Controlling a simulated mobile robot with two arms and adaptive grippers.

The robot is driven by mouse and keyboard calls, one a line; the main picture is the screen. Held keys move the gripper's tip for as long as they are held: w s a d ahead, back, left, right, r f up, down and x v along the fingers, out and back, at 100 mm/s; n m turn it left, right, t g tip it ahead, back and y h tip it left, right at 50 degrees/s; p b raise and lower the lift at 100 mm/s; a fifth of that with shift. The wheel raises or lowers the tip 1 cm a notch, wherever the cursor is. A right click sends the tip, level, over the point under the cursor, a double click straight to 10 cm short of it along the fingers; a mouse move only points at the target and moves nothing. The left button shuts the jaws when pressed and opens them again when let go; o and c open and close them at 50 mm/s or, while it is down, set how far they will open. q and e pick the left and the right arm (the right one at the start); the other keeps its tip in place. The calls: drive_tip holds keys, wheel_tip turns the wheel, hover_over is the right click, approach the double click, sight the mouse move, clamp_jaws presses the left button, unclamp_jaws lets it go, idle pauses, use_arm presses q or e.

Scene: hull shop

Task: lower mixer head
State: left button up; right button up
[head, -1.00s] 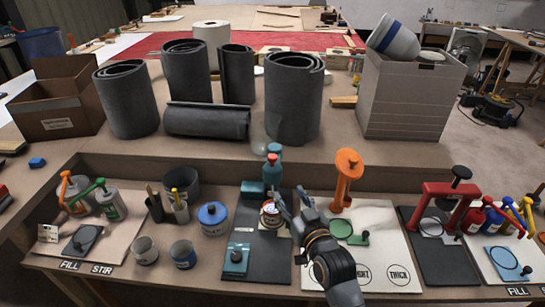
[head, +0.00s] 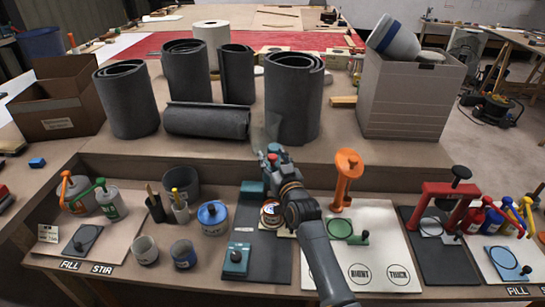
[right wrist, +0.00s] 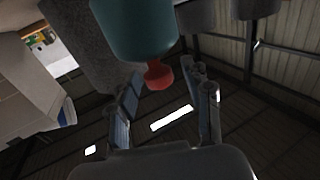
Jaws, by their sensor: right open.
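The teal mixer (head: 252,190) stands on a dark board (head: 262,254) at the middle of the front bench. My right gripper and wrist hide its upper part in the head view. The right wrist view shows a teal rounded mixer head (right wrist: 135,28) with a red knob (right wrist: 158,75). My right gripper (head: 268,154) is open at the height of the mixer's top. In the right wrist view its fingers (right wrist: 165,100) stand to either side of the red knob, and I cannot tell whether they touch it. A small tin (head: 269,214) sits below the mixer. My left gripper is not in view.
An orange press (head: 347,178) stands close to the right of my arm, on a white board. Grey rolls (head: 293,100) stand on the raised bench behind. The air above the front bench is mostly free.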

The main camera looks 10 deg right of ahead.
drive_tip(key=shift+w, duration=0.35)
drive_tip(key=shift+c, duration=0.4)
